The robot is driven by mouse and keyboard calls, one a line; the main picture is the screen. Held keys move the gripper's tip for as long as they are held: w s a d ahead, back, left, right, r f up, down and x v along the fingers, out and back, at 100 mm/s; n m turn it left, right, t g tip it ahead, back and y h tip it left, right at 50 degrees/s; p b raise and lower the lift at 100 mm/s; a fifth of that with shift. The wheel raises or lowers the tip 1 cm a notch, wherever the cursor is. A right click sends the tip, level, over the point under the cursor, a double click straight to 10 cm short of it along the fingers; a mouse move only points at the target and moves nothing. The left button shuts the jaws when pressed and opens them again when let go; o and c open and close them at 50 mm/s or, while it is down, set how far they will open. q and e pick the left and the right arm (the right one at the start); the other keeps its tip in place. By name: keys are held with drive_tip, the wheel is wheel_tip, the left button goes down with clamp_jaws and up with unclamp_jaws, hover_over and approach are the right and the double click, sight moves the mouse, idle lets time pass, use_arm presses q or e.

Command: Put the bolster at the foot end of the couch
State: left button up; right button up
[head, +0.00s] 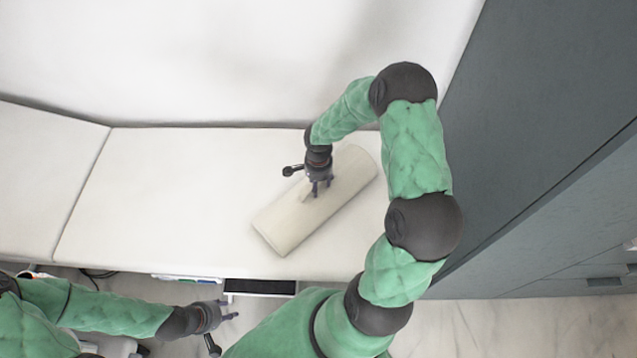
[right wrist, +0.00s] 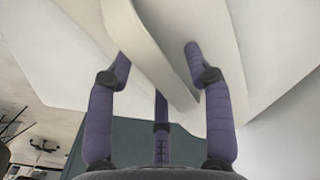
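The cream bolster (head: 290,225) lies diagonally on the flat section of the white couch (head: 170,190), toward its right end in the head view. A raised strip of the same colour shows on its top. My right gripper (head: 321,193) is over the bolster's middle, pointing down. In the right wrist view, its fingers (right wrist: 157,62) are apart, one on each side of a pale raised strip (right wrist: 150,45); firm contact cannot be made out. My left gripper (head: 226,329) is open and empty, low in front of the couch's near edge.
The couch's separate left section (head: 40,170) adjoins the flat part, whose left half is clear. A grey cabinet (head: 550,130) stands to the right. A dark open drawer or tray (head: 260,287) and small items are below the couch's near edge. A white wall is behind.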

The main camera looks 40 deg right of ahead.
drive_tip(key=shift+r, duration=0.15)
wheel_tip(320, 180, up, 12)
drive_tip(key=p, duration=0.3)
